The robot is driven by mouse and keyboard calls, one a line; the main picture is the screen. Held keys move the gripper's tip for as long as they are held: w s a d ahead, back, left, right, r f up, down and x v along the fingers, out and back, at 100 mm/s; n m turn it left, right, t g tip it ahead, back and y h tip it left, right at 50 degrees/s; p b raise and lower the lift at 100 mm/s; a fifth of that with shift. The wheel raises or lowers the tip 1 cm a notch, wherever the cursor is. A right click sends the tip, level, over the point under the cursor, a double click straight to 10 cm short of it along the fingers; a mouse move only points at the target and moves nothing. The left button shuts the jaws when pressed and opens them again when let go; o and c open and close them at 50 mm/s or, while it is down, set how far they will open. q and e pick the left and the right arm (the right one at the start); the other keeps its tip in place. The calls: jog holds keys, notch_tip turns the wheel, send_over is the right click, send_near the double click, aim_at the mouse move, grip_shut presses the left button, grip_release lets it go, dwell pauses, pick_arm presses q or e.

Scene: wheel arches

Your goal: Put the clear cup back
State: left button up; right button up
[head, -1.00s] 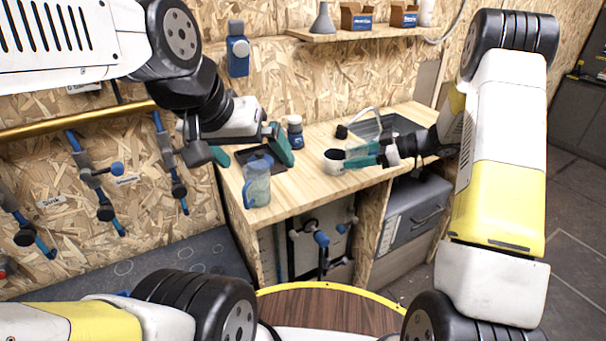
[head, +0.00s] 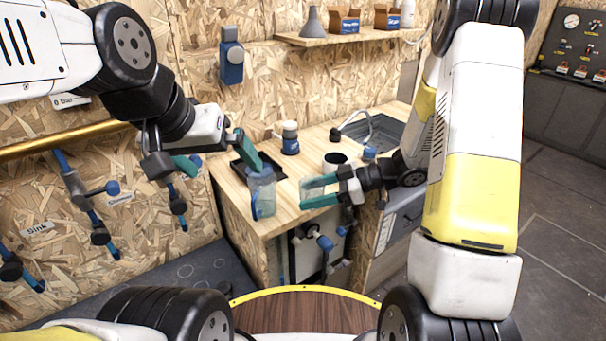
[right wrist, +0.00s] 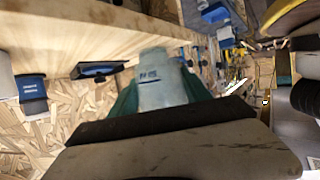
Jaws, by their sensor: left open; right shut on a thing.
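The clear cup (head: 319,189) is between the teal fingers of my right gripper (head: 319,190), which is shut on it near the front edge of the wooden counter. In the right wrist view the cup (right wrist: 163,78) looks pale and see-through with a small dark mark, and a teal finger shows on each side. The gripper hides part of it. My left gripper (head: 218,155) is open and empty, above the back left of the counter near a black tray (head: 238,166).
A clear jug with a blue handle (head: 262,194) stands at the counter's front left, left of the held cup. A white mug (head: 333,166) is just behind my right gripper. A blue bottle (head: 289,142) stands behind, and a sink (head: 383,132) is at the right.

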jog(key=w, duration=0.3)
jog(key=w+a, duration=0.1)
jog(key=w, duration=0.2)
jog(key=w+f, duration=0.1)
jog(key=w, duration=0.3)
jog(key=shift+a, duration=0.35)
jog(key=shift+w+f, duration=0.2)
jog(key=shift+f, duration=1.5)
jog(key=shift+f, duration=0.1)
jog(key=o, duration=1.4)
